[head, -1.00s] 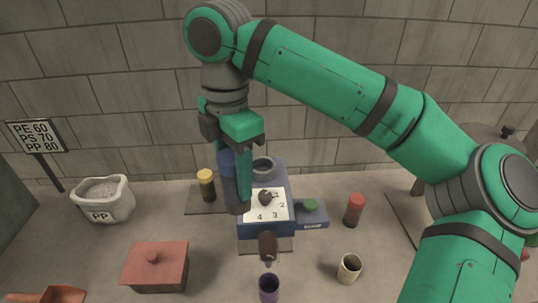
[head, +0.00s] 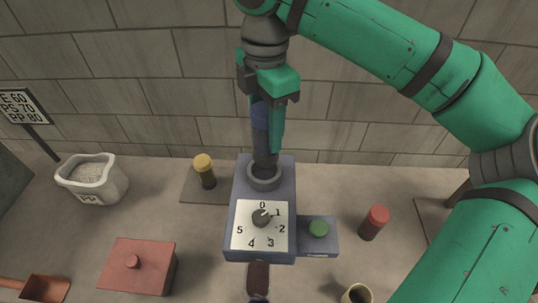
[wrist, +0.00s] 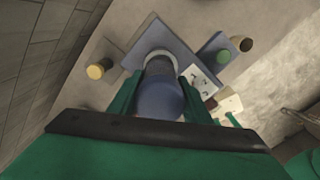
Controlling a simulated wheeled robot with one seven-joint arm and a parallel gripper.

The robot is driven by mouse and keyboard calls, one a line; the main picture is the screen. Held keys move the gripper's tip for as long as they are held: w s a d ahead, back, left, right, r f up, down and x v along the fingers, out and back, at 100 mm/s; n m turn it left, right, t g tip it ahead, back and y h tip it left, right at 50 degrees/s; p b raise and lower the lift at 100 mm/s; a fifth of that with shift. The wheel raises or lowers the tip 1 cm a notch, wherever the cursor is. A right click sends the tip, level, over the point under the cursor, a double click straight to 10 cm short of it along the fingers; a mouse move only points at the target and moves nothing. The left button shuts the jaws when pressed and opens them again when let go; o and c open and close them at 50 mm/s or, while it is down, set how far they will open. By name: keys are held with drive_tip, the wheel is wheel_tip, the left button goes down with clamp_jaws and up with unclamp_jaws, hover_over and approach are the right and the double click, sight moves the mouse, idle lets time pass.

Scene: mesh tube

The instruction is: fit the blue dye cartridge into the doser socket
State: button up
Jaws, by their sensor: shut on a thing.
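The blue dye cartridge (head: 261,116) has a blue top and a dark grey body. My gripper (head: 267,132) is shut on it and holds it upright over the doser socket (head: 264,182). The socket is a grey ring at the back of the blue-grey doser (head: 242,197). The cartridge's lower end lies at the ring's opening in the head view; I cannot tell whether it is inside or just above. In the wrist view the cartridge (wrist: 158,98) sits between the fingers and covers most of the socket ring (wrist: 142,48).
Yellow-capped (head: 204,170) and red-capped (head: 375,222) cartridges stand left and right of the doser. The doser has a dial (head: 262,218) and a green button (head: 318,228). A red lidded box (head: 137,268) and a PP sack (head: 92,178) are at left. A cup (head: 356,294) is in front.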

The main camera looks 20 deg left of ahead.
sight(264, 157)
drive_tip(key=f, duration=0.2)
drive_tip(key=shift+s+f, duration=0.3)
drive_tip(key=shift+f, duration=0.05)
drive_tip(key=shift+s+a+f, duration=0.15)
drive_tip(key=shift+a+f, duration=0.05)
drive_tip(key=shift+f, duration=0.3)
drive_tip(key=shift+d+f, duration=0.15)
drive_tip(key=shift+f, duration=1.7)
clamp_jaws()
drive_tip(key=o, duration=1.2)
unclamp_jaws()
drive_tip(key=shift+c, duration=0.2)
drive_tip(key=shift+r, duration=0.2)
